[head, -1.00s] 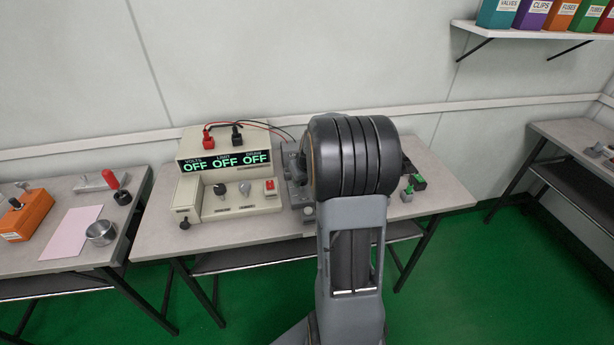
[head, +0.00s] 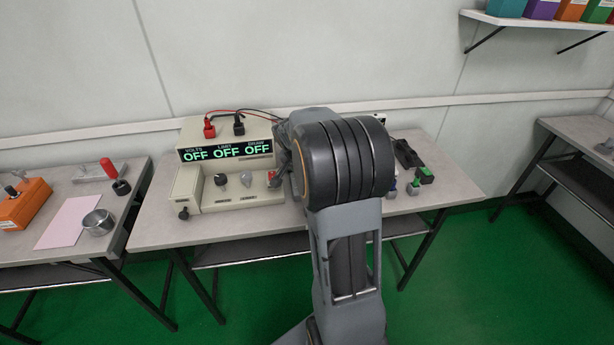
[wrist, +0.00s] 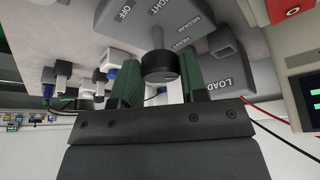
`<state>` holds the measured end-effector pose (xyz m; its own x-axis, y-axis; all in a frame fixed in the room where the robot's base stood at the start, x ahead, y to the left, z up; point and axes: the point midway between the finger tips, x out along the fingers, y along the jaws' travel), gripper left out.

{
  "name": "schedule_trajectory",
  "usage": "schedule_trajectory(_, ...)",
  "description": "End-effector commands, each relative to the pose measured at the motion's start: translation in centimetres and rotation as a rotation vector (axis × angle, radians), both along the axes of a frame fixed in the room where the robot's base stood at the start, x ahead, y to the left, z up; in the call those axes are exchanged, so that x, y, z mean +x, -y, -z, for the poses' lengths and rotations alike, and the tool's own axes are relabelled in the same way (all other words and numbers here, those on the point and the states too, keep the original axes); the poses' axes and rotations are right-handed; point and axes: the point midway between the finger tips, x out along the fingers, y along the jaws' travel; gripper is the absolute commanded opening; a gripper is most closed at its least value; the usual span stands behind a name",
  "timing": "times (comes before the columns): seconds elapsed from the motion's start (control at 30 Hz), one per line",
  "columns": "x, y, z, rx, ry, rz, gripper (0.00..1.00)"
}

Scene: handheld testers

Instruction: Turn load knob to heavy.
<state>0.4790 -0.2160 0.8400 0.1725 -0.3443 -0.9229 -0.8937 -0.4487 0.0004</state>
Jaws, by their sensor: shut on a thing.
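The load knob (wrist: 160,66) is a dark round knob in the wrist view, between my gripper's two green fingers. It stands on a grey tester box (wrist: 222,72) marked LOAD, with OFF, LIGHT and MEDIUM lettering at the top and one more, partly covered word near the knob. My gripper (wrist: 160,88) is shut on the knob, one finger at each side. I cannot tell for sure which mark the knob points to. In the head view my arm hides the knob and the fingers.
A beige power supply (head: 188,192) with OFF displays stands left of my arm; red and black leads run from its top. Small green-topped parts (head: 423,175) lie on the table (head: 150,232) to the right. White and blue connectors (wrist: 103,68) show left in the wrist view.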

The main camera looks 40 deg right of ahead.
Motion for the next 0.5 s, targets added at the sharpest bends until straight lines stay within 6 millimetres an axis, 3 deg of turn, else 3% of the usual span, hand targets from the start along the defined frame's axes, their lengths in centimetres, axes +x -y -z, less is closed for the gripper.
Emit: schedule_trajectory(0.5,0.07,0.23,0.18,-0.004,-0.006,0.469,0.16)
